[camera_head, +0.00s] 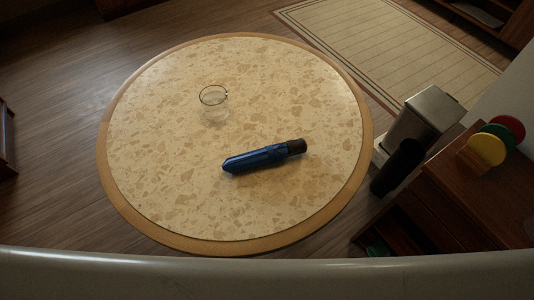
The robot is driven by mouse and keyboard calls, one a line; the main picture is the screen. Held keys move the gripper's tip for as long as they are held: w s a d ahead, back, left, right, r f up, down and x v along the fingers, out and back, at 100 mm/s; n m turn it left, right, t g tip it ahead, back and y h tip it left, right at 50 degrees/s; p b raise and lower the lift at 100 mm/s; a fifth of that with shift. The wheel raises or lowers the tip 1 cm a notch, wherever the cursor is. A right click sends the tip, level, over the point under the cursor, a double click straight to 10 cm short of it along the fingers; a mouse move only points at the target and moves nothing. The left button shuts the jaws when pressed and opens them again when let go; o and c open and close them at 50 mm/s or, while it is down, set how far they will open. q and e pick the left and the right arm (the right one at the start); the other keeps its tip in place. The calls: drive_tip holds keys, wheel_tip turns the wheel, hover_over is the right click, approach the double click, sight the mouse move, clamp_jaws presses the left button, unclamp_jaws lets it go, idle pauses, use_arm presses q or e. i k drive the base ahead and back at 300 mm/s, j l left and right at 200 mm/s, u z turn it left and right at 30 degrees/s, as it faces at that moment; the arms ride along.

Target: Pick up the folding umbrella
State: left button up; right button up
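The folding umbrella (255,160) is dark blue with a dark brown-black handle end. It lies on its side on the round table (160,130), a little right of the middle, with the handle pointing right and slightly away. Nothing touches or covers it. Neither my left nor my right gripper shows in the head view.
A clear glass (214,103) stands on the table behind and left of the umbrella. At the right stand a metal bin (428,112), a black cylinder (397,167) and a wooden cabinet (470,195) with coloured discs (487,149). A striped rug (390,40) lies behind.

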sight(270, 155)
drive_tip(key=k+j+z, duration=0.2)
drive_tip(key=j+z, duration=0.2)
drive_tip(key=k+j+z, duration=0.65)
drive_tip(key=j+z, duration=0.15)
